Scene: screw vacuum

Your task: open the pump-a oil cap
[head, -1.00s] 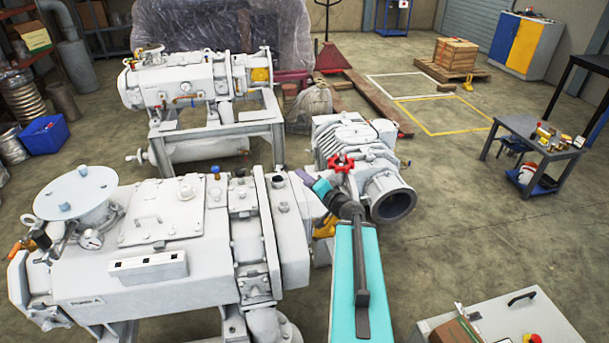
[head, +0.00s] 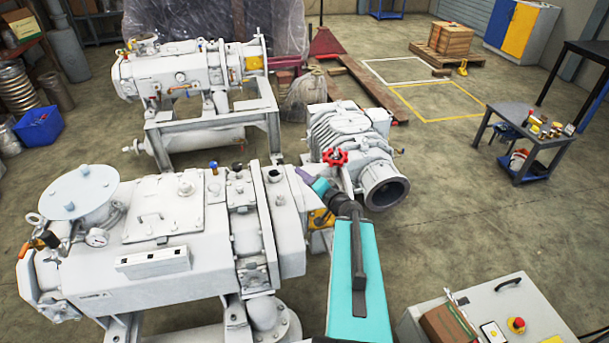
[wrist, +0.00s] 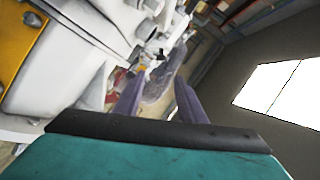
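A near white vacuum pump (head: 95,265) fills the lower left of the head view. On its top are a small blue-topped cap (head: 213,168), a dark-topped round fitting (head: 274,175) and a small white knob (head: 185,188). I cannot tell which is the oil cap, or which pump is pump-a, as no label is readable. My gripper (head: 305,178) is just right of the dark-topped fitting in the picture, apart from it as far as I can see. In the wrist view, the purple fingers of my gripper (wrist: 158,98) stand apart with nothing seen between them.
A second white pump (head: 180,75) stands on a frame at the back. A pump unit with a red handwheel (head: 335,157) and wide flange (head: 386,190) is right of my gripper. A grey cabinet (head: 545,300) is at the lower right. Open floor (head: 450,220) lies to the right.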

